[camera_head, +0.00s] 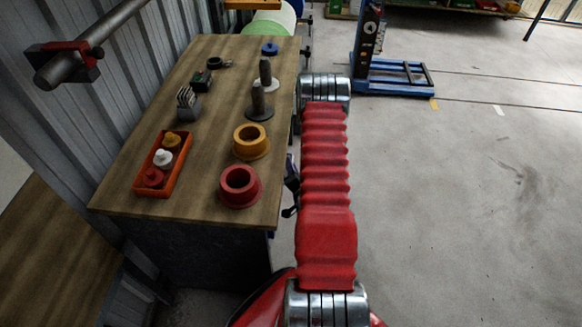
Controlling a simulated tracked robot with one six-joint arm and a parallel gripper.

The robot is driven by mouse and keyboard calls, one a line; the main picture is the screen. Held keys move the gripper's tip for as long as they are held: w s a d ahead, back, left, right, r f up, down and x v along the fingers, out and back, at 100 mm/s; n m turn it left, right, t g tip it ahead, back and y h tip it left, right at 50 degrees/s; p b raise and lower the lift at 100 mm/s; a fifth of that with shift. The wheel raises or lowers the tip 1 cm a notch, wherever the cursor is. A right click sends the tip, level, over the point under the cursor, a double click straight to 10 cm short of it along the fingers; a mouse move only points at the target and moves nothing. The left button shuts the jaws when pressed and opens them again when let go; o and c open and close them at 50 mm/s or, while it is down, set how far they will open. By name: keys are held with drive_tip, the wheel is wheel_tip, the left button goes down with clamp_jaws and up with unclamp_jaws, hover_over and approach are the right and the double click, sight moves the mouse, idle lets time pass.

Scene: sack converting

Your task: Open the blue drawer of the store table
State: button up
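The store table is the long wooden-topped table (205,130) left of my arm. Its drawer fronts on the right side face away from this view, and I cannot make out the blue drawer. Small dark handle-like parts (307,53) stick out from that side near the far end. My red-sleeved arm rises along the table's right edge and hides part of that side. A dark part (291,178) shows between my arm and the table edge. It may belong to my gripper, but its fingers cannot be made out.
On the table stand a red ring (240,186), a yellow ring (251,142), dark spindles (259,103), a blue disc (269,48) and an orange tray (180,178). A blue lifter (390,78) stands behind on the right. The grey floor (470,200) on the right is clear.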

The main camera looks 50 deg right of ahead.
clamp_jaws()
idle(0.6)
